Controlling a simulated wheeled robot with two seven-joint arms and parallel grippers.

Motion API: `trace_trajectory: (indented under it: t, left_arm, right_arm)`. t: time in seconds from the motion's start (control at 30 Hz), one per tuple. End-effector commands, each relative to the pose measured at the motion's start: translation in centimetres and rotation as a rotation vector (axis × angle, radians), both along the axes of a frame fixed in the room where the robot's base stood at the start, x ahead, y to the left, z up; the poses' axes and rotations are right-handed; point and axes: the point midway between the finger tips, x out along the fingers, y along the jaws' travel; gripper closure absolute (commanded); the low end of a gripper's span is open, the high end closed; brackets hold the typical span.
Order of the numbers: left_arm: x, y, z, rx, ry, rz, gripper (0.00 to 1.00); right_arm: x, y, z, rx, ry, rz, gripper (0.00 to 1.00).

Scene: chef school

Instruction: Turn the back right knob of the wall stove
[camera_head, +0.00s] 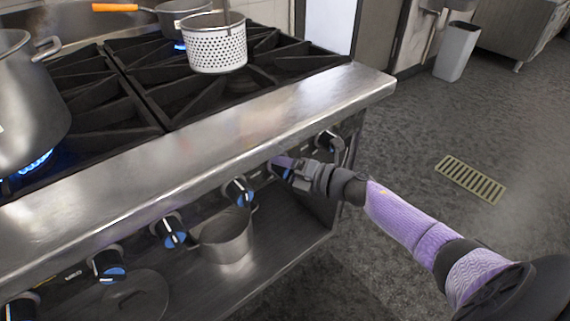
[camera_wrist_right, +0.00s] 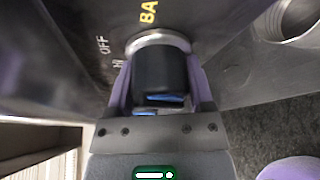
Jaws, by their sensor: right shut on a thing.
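The wall stove (camera_head: 200,140) has a row of black knobs with blue marks along its front. My right gripper (camera_head: 283,165) reaches in from the right and is shut on the second knob from the right end. In the right wrist view, this black knob (camera_wrist_right: 160,72) sits between the two purple fingers of the gripper (camera_wrist_right: 160,85). Yellow letters "BA" and white "OFF" and "HI" show on the panel beside it; the rest of the label is cut off. Another knob (camera_head: 327,141) is at the right end. My left gripper is out of view.
A large pot (camera_head: 30,100) stands over a blue flame at left. A white perforated pot (camera_head: 217,52) and a pan with an orange handle (camera_head: 117,8) are farther back. A metal pot (camera_head: 228,236) is on the lower shelf. The floor at right is open, with a drain grate (camera_head: 470,179).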

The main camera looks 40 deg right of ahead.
Motion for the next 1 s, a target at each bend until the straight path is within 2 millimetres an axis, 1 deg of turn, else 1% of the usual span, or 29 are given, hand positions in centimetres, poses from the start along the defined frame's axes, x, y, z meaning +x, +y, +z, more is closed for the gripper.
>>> trace_trajectory:
  t: [0.33,0.73,0.77,0.8,0.9,1.0]
  left_arm:
    - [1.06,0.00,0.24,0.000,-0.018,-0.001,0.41]
    - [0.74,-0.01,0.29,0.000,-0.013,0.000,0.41]
    - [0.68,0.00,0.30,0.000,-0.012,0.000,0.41]
    - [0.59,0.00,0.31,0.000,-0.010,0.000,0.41]
    - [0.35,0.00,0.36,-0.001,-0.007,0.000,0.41]
    - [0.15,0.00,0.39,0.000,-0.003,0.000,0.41]
  right_arm:
    - [-0.04,0.03,-0.12,-0.073,-0.003,0.000,0.92]
    - [-0.05,0.02,-0.16,-0.077,-0.003,0.001,0.92]
    - [-0.05,0.02,-0.16,-0.077,-0.003,0.001,0.29]
    - [-0.05,0.02,-0.16,-0.077,-0.003,0.001,0.20]
    - [-0.03,0.02,-0.13,-0.076,-0.004,0.000,0.00]
    - [-0.02,0.02,-0.08,-0.076,-0.004,0.000,0.00]
